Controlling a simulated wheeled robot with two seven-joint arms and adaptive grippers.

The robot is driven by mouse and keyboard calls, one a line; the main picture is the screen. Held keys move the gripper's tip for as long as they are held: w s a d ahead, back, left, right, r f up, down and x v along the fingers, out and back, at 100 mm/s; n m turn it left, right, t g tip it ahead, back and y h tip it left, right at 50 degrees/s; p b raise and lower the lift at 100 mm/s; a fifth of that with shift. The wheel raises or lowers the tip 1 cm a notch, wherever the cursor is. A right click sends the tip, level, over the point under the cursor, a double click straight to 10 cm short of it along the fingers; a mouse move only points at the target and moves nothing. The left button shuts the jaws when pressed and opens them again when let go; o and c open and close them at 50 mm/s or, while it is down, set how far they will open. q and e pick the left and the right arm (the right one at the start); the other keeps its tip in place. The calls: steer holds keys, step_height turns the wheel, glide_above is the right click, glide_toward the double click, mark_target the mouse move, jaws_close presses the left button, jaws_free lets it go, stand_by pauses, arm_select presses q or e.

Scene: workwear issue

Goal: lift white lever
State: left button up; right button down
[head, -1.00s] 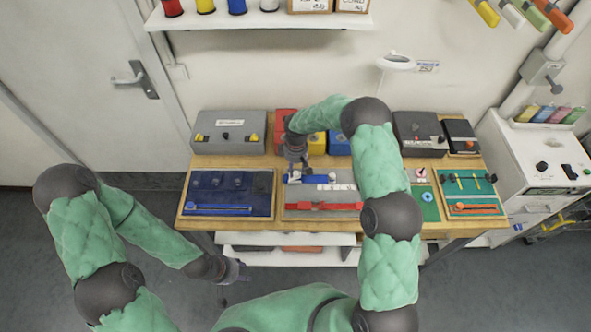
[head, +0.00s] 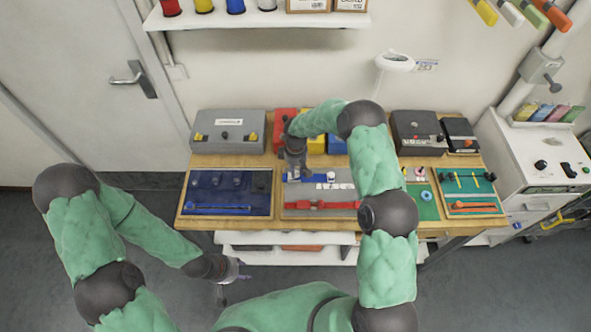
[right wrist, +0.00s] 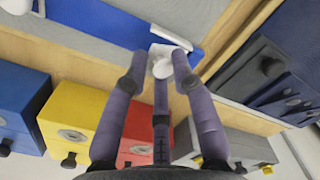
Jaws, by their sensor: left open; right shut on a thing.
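The white lever (right wrist: 162,64) shows in the right wrist view as a white knob between the fingertips of my right gripper (right wrist: 162,58), with a white part just beyond it. It stands at the end of a blue bar on the grey board (head: 340,197). My right gripper (head: 293,174) is shut on it and hides most of it in the head view. The blue bar (head: 307,178) shows beside the fingers. My left gripper (head: 240,275) is open and empty, low in front of the bench.
A second white knob (head: 331,176) stands right of my right gripper. A dark blue board (head: 229,193) lies left, a green board (head: 470,191) right. Red, yellow and blue boxes stand behind. A red handle (head: 325,206) lies along the front of the grey board.

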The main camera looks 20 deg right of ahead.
steer(key=a+g+h+b, duration=0.1)
steer(key=h+b, duration=0.1)
steer(key=b, duration=0.2)
steer(key=a+h+b, duration=0.2)
steer(key=h+b, duration=0.1)
steer(key=b, duration=0.1)
steer(key=w+a+f+g+h+b, duration=0.1)
steer(key=a+h+b, duration=0.1)
steer(key=h+b, duration=0.1)
steer(key=shift+f+g+b, duration=0.1)
steer(key=shift+g+b, duration=0.2)
steer(key=shift+b, duration=0.4)
steer(key=shift+a+h+b, duration=0.2)
steer(key=shift+h+b, duration=0.9)
steer(key=shift+b, duration=0.05)
steer(key=c, duration=1.1)
jaws_free()
steer(key=shift+f, duration=0.1)
steer(key=shift+w+a+g, duration=0.1)
steer(key=shift+w+g, duration=0.05)
steer(key=shift+g, duration=0.15)
steer(key=shift+r, duration=0.25)
steer(key=shift+w+r, duration=0.1)
steer(key=shift+r, duration=0.05)
